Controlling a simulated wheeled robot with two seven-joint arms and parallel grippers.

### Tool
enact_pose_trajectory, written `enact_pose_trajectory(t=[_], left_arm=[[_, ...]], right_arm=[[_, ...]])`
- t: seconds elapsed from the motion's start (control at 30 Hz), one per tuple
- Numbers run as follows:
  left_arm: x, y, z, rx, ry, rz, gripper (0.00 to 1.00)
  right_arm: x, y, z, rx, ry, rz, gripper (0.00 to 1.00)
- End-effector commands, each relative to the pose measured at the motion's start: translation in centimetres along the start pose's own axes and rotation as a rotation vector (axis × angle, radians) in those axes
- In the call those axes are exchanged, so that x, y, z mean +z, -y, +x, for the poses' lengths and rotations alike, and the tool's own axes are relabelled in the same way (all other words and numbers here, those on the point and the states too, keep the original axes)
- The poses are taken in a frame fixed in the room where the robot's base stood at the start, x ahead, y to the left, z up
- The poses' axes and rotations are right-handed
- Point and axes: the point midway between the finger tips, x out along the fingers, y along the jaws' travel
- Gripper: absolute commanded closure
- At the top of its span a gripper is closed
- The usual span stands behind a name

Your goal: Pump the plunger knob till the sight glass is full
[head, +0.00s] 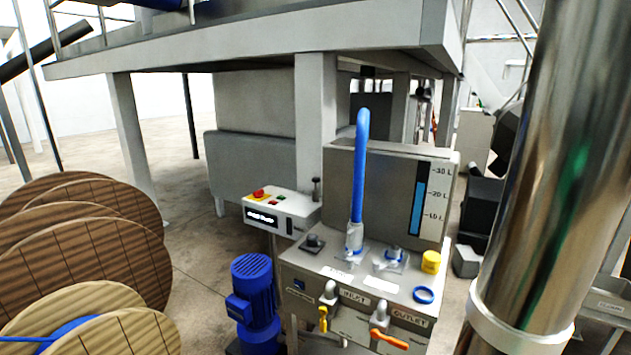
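The sight glass (416,207) is a vertical strip on the grey tank's front, marked 10, 20 and 30 L. Its blue column reaches a little above the 20 L mark, with a dark part above. A black knob on a square base (313,242) sits at the left of the steel cabinet's top. Another dark knob on a short stem (316,187) stands behind the control box. I cannot tell for certain which one is the plunger knob. Neither of my grippers is in view.
A blue hose (360,165) rises from a fitting on the cabinet top. A yellow cap (431,262) and blue ring (423,295) are at right. Valves with yellow (323,319) and orange (389,339) handles project in front. A blue motor (254,300) and wooden reels (85,260) stand left.

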Motion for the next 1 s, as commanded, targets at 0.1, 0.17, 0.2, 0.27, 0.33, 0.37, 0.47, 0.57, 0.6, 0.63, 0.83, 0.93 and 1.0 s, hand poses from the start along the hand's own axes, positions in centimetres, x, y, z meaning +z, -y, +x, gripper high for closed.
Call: enact_pose_trajectory(t=[0.1,0.17,0.2,0.27,0.33,0.37,0.47,0.57,0.6,0.63,0.83,0.93,1.0], left_arm=[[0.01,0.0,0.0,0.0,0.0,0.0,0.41],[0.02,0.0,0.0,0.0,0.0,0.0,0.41],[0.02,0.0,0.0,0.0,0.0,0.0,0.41],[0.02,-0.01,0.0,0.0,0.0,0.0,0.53],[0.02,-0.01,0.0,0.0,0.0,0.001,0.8],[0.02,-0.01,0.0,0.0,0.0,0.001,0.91],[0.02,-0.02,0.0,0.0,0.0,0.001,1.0],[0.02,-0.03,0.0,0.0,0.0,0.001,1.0],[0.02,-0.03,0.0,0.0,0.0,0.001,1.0],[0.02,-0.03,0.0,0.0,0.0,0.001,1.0],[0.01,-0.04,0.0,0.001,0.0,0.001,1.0],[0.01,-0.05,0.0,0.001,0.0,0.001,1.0],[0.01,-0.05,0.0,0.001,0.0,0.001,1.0]], right_arm=[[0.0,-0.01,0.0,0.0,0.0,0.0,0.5],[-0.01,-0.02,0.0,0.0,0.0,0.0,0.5],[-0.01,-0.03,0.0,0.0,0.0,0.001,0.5],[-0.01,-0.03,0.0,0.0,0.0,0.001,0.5],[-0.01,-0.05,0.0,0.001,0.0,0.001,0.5],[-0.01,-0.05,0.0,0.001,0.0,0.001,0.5],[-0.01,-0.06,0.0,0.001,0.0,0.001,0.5],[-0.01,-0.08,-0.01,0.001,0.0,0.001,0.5],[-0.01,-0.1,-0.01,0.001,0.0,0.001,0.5],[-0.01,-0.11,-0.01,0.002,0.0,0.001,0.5],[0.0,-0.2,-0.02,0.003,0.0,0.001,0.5],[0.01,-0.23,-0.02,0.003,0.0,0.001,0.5],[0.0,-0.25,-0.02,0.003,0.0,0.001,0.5]])
